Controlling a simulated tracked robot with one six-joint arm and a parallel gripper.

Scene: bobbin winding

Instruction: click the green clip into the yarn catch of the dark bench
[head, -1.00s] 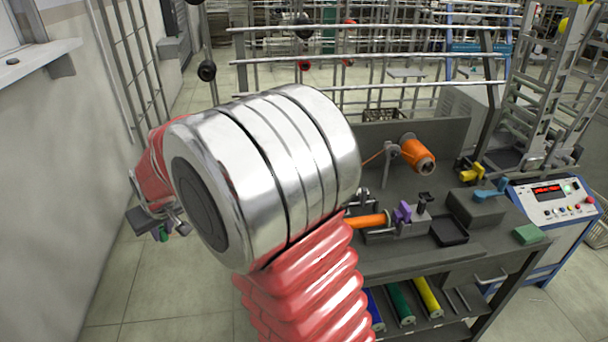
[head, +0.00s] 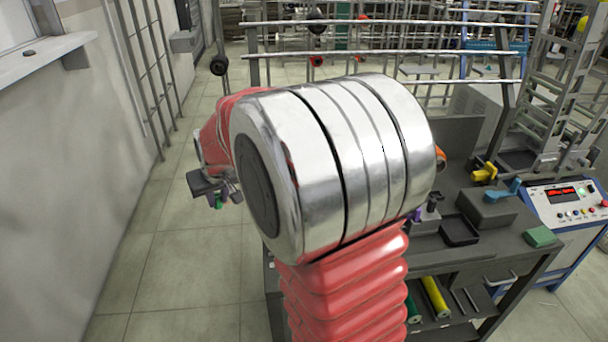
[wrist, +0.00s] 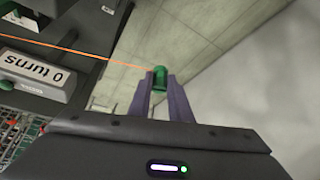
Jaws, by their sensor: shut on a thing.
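My gripper (wrist: 160,95) is shut on the green clip (wrist: 160,77), which shows between its purple fingertips in the wrist view. In the head view my gripper (head: 225,199) is at the left end of my arm, left of the dark bench (head: 470,262) and over open floor, with a bit of green at its tip. An orange thread (wrist: 75,50) runs from the left toward the clip in the wrist view. My arm hides much of the bench in the head view. I cannot make out the yarn catch.
A black tray (head: 460,232), a dark box with a blue lever (head: 487,208) and a green block (head: 540,237) are on the bench's right part. A control box (head: 563,197) stands at the right. A wall is at the left.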

